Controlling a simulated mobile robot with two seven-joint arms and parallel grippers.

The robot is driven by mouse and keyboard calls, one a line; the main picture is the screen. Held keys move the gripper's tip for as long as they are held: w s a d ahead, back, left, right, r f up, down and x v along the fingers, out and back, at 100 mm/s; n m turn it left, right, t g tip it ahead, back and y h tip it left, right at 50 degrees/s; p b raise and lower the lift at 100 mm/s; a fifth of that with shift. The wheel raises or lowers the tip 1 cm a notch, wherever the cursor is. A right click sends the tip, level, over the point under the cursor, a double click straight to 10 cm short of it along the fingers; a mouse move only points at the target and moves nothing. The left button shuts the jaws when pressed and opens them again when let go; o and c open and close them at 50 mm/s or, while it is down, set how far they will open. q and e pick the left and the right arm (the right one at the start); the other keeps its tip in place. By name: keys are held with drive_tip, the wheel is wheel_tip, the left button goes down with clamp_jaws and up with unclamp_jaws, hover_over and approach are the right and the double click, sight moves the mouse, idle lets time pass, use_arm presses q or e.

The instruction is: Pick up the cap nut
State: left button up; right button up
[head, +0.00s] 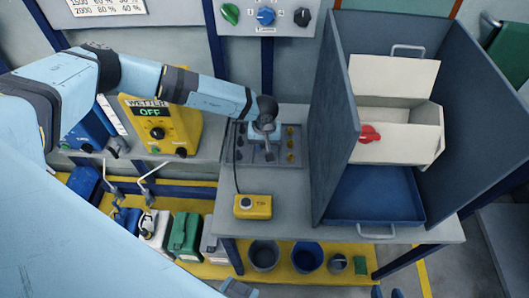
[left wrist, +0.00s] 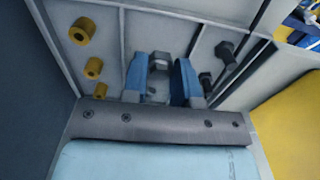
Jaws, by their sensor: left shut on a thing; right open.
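In the left wrist view, a grey hexagonal piece that looks like the cap nut (left wrist: 160,61) sits between the two blue fingers of my left gripper (left wrist: 161,80). The fingers are shut on it. In the head view, my left gripper (head: 265,133) points down over a grey compartment tray (head: 231,155) on the bench. The cap nut is too small there to make out clearly, and I cannot tell whether it still touches the tray floor. What look like the fingertips of my right gripper (head: 387,293) show apart and empty at the bottom edge.
Gold bushings (left wrist: 93,68) and dark bolts (left wrist: 224,50) lie in neighbouring compartments. A yellow control box (head: 253,207) stands in front of the tray. Blue-grey panels (head: 335,120) flank a pale bin (head: 395,75) and a blue tray (head: 375,190) at right.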

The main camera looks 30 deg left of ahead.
sight(265, 147)
use_arm(q)
wheel_tip(265, 147, up, 16)
drive_tip(key=b, duration=0.1)
drive_tip(key=shift+f, duration=0.25)
idle(0.4)
drive_tip(key=shift+s, duration=0.1)
idle(0.4)
drive_tip(key=s+d+r+m, duration=0.2)
drive_tip(key=s+m, duration=0.3)
drive_tip(key=s, duration=0.3)
drive_tip(key=shift+s+d, duration=0.15)
drive_tip(key=shift+d, duration=0.5)
